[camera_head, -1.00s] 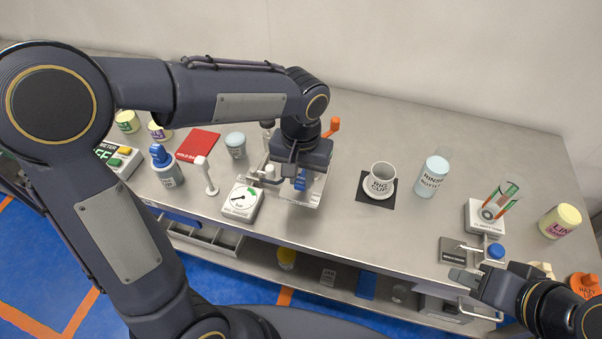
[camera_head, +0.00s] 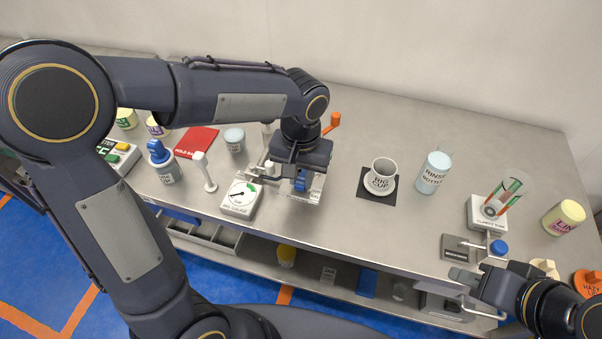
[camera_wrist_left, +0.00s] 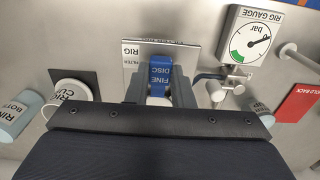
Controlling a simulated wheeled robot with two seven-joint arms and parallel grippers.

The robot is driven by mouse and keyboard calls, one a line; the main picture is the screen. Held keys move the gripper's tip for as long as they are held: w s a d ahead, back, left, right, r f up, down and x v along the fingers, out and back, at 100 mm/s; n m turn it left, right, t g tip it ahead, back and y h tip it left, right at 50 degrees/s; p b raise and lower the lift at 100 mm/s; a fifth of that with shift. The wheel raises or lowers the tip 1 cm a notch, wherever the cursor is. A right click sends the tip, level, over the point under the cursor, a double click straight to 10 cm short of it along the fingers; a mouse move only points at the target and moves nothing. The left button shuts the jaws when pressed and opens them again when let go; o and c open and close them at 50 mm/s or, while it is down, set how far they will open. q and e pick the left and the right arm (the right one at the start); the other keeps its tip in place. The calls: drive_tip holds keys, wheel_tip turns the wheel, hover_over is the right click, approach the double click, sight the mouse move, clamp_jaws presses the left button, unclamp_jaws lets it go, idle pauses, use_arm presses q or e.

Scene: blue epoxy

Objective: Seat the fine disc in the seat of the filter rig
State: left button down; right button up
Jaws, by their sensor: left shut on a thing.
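My left gripper (camera_wrist_left: 160,92) is shut on the blue fine disc piece, whose tab (camera_wrist_left: 160,75) reads "FINE DISC" in the left wrist view. In the head view its blue part (camera_head: 301,182) shows under the gripper. The piece is over the filter rig (camera_wrist_left: 131,52), a pale plate labelled "RIG FILTER". The seat is hidden beneath the piece and gripper, so I cannot tell whether the disc touches it. My right gripper (camera_head: 468,279) is at the bench's front right; its jaw opening is unclear.
The rig gauge (camera_head: 239,199) stands just left of the rig, with a pale post (camera_head: 206,172) and red folder (camera_head: 196,142) beyond. An orange handle (camera_head: 332,122) rises behind. The rig cup (camera_head: 381,177) and rinse bottle (camera_head: 433,173) stand right. Bench between cup and rig is clear.

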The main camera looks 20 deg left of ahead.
sight(301, 180)
use_arm(q)
drive_tip(key=shift+f+b, duration=0.3)
drive_tip(key=shift+f, duration=0.15)
drive_tip(key=c, duration=1.2)
unclamp_jaws()
wheel_tip(301, 180, up, 5)
drive_tip(key=p, duration=0.4)
drive_tip(key=shift+r, duration=0.1)
drive_tip(key=shift+r, duration=3.85)
